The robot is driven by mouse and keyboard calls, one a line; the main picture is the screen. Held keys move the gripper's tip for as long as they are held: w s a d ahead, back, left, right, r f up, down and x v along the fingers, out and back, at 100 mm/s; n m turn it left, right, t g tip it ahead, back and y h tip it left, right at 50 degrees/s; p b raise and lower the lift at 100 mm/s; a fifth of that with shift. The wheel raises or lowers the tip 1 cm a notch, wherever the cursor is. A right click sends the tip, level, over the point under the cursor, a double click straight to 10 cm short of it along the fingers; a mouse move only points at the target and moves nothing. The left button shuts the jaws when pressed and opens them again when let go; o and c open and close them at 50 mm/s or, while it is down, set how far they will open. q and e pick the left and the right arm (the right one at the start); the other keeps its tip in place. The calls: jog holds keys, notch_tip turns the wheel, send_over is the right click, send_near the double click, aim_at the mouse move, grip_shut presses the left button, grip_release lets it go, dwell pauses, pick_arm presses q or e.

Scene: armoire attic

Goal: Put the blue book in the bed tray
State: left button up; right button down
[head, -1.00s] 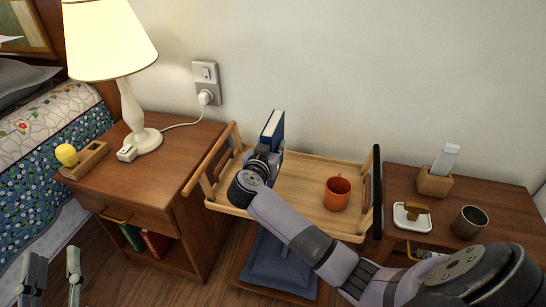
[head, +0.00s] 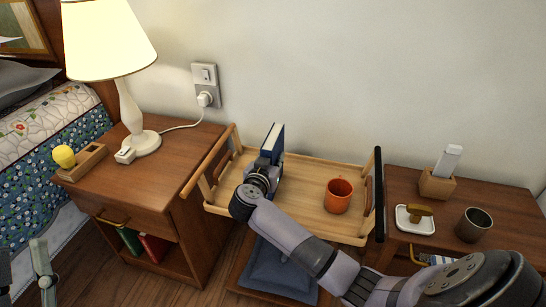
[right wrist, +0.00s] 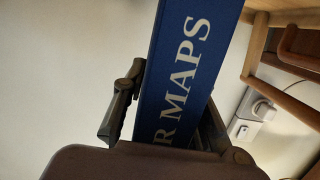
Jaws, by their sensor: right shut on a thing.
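The blue book (head: 275,140) stands upright at the back left part of the wooden bed tray (head: 300,213). In the right wrist view the book's blue spine (right wrist: 185,80) shows white letters reading "R MAPS". My right gripper (head: 268,168) is shut on the book, with a finger on each side of it. The gripper and wrist hide the book's lower part, so I cannot tell whether it touches the tray floor. An orange mug (head: 338,195) stands in the right part of the tray. My left gripper (head: 28,285) is at the lower left edge, only partly visible and apart from everything.
A nightstand with a lamp (head: 135,115) is left of the tray. A right-hand table holds a dark cup (head: 473,225), a white dish (head: 415,219) and a wooden holder (head: 437,184). A dark upright panel (head: 378,195) borders the tray's right end.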

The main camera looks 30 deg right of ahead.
jog(key=c, duration=1.3)
grip_release()
